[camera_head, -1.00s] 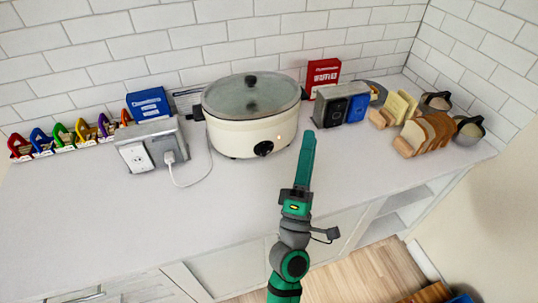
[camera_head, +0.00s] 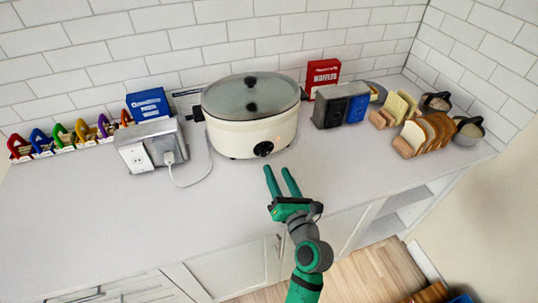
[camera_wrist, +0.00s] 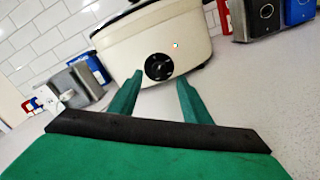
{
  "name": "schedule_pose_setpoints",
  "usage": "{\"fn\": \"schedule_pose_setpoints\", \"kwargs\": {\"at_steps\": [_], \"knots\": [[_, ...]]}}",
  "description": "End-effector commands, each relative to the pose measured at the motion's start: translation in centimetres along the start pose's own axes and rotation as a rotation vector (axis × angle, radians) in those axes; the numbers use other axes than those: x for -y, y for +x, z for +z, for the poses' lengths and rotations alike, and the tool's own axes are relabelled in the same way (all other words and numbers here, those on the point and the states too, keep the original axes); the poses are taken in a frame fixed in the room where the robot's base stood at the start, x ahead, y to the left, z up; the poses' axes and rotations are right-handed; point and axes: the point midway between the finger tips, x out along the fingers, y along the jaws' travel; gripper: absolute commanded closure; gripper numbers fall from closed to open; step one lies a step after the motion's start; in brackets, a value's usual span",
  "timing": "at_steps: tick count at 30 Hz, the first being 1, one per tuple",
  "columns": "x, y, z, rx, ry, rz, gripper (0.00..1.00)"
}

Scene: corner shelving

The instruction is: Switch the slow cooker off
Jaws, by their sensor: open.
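The slow cooker (camera_head: 232,137) is a cream oval pot with a dark-knobbed glass lid, standing on the counter by the back wall. In the wrist view the knob shows between the two fingertips (camera_wrist: 157,82), nearer the left one. The knob's markings are too small to read.
An outlet box (camera_head: 145,148) with a plugged-in white cord (camera_head: 190,184) stands left of the cooker. Black and blue canisters (camera_head: 345,108), a red box (camera_head: 323,73) and a bread rack (camera_head: 428,134) stand to the right. The front counter (camera_head: 120,220) is clear.

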Motion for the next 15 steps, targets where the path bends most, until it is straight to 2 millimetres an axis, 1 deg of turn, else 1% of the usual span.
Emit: {"fn": "schedule_pose_setpoints", "kwargs": {"at_steps": [1,3,9,15], "knots": [[-0.1,1.0,0.1,0.000,-0.004,0.002,0.56],[-0.1,2.3,0.1,0.001,-0.003,0.002,0.56],[-0.1,5.7,0.1,0.001,-0.003,0.003,0.56],[-0.1,7.8,0.1,0.002,-0.002,0.002,0.56]]}}
